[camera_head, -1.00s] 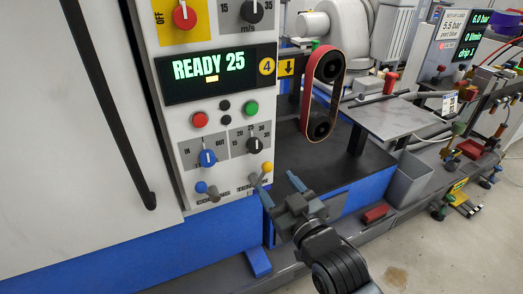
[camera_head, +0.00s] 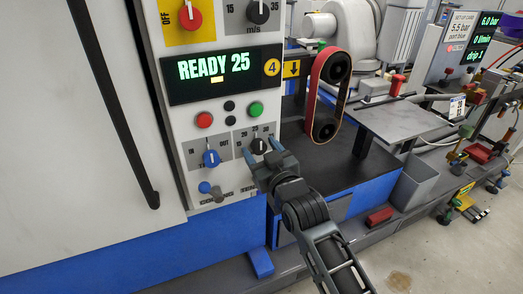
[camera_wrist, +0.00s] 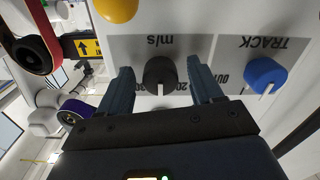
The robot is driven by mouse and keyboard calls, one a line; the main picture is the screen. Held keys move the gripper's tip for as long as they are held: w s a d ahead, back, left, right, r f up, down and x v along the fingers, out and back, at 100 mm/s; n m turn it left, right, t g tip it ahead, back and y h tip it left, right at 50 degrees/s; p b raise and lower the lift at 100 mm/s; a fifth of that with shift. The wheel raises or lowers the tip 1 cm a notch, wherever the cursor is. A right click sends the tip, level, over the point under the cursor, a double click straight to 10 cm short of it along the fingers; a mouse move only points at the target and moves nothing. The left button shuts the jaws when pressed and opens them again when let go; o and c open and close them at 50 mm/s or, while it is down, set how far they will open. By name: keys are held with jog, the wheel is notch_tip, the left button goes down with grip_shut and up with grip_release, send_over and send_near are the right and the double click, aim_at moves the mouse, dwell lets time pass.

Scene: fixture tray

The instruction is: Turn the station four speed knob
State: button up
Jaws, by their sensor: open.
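The station four speed knob (camera_head: 259,145) is a black round knob on a grey m/s scale, low on the white panel below the display. In the wrist view the knob (camera_wrist: 160,72) sits between my two fingers, with its white pointer mark toward the palm. My gripper (camera_head: 263,154) is open, one finger on each side of the knob. A gap shows between each finger and the knob in the wrist view. The display (camera_head: 213,72) reads READY 25 beside a yellow 4 badge.
A blue TRACK knob (camera_head: 211,158) is left of the speed knob. Red (camera_head: 204,120) and green (camera_head: 256,109) buttons are above. A sanding belt (camera_head: 326,95) stands to the right. Another black m/s knob (camera_head: 258,12) is higher up.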

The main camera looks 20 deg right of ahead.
jog(key=shift+c, duration=0.4)
jog(key=c, duration=1)
jog(key=shift+n, duration=0.4)
jog(key=n, duration=0.3)
jog(key=shift+n, duration=2)
jog(key=o, duration=1.1)
